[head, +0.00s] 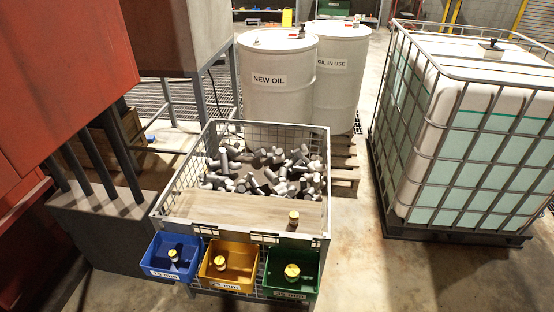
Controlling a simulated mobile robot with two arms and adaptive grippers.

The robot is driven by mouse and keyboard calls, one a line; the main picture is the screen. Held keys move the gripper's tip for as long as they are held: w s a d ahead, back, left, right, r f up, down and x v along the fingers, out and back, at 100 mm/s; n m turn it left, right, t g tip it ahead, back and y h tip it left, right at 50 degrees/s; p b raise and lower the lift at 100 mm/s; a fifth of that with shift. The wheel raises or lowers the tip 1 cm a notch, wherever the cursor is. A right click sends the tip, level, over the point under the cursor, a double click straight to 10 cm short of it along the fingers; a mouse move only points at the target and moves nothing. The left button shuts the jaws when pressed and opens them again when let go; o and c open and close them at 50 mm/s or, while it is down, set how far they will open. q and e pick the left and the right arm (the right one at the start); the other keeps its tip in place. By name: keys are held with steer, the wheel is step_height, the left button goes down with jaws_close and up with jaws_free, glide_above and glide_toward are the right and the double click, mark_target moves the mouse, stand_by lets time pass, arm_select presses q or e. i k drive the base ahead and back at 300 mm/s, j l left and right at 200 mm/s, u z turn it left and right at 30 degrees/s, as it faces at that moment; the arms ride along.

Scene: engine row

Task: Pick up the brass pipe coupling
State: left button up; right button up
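One brass coupling (293,217) stands on the wooden board at the front of the wire cage. Similar brass-topped pieces sit in the blue bin (157,272), the yellow bin (243,285) and the green bin (308,270). I cannot tell from their look which one is the coupling meant. Neither my left nor my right gripper is in view.
The wire cage (322,168) holds many grey metal pipe pieces (265,175) behind the wooden board (240,208). White oil drums (275,100) on a pallet stand behind it. A caged liquid tank (470,140) is at right. A red machine (50,80) fills the left. Floor between cage and tank is clear.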

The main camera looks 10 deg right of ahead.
mark_target(293, 216)
steer(key=i+l, duration=0.7)
steer(key=k+l+z, duration=0.05)
steer(key=l, duration=0.1)
